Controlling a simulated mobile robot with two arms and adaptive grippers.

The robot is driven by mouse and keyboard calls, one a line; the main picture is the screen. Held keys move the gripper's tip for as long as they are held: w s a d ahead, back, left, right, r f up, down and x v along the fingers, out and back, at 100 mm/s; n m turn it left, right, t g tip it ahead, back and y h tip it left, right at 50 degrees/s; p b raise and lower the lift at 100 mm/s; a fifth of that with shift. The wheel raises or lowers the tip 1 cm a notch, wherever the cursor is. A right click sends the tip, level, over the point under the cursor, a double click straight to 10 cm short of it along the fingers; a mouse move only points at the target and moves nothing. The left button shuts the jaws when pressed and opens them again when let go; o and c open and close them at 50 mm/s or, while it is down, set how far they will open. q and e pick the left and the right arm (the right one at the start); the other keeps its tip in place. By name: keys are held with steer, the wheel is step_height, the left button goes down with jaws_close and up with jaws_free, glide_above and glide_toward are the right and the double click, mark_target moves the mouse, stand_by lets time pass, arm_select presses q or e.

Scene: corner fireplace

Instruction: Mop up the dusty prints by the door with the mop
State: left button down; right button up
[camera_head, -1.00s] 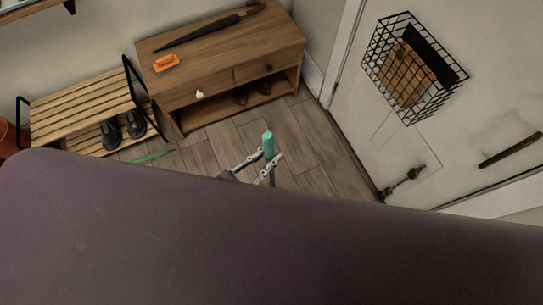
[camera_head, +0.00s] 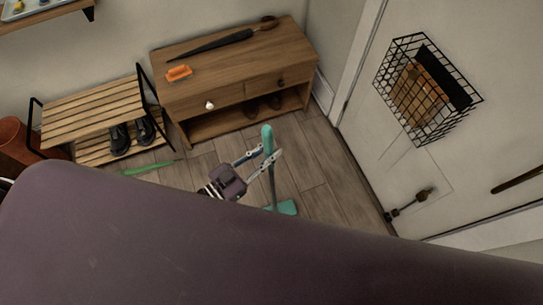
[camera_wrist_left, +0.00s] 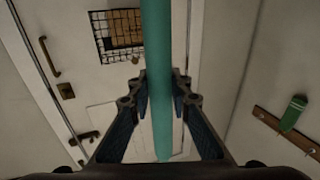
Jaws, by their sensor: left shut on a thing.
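The teal mop (camera_head: 271,178) stands nearly upright on the wood floor, its flat head (camera_head: 284,207) low on the boards in front of the cabinet. My left gripper (camera_head: 264,157) is shut on the mop's handle, a little below its rounded top. The left wrist view shows the teal handle (camera_wrist_left: 162,110) running between the fingers. The white door (camera_head: 440,165) is at the right. I cannot make out dusty prints on the visible floor; the floor nearest me is hidden. My right gripper is not in view.
A wooden cabinet (camera_head: 215,92) with an umbrella (camera_head: 222,43) and an orange object (camera_head: 179,73) stands behind the mop. A slatted bench (camera_head: 88,110) with dark shoes is at left. A green strip (camera_head: 147,168) lies on the floor. A wire basket (camera_head: 427,92) hangs on the door.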

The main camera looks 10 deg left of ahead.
arm_select(q)
steer(key=w+a+b, duration=0.3)
steer(key=w+a, duration=0.2)
steer(key=w, duration=0.3)
steer(key=shift+a, duration=0.15)
stand_by(0.8)
step_height(320, 180, up, 8)
steer(key=p, duration=0.7)
steer(key=shift+s+f, duration=0.1)
stand_by(0.8)
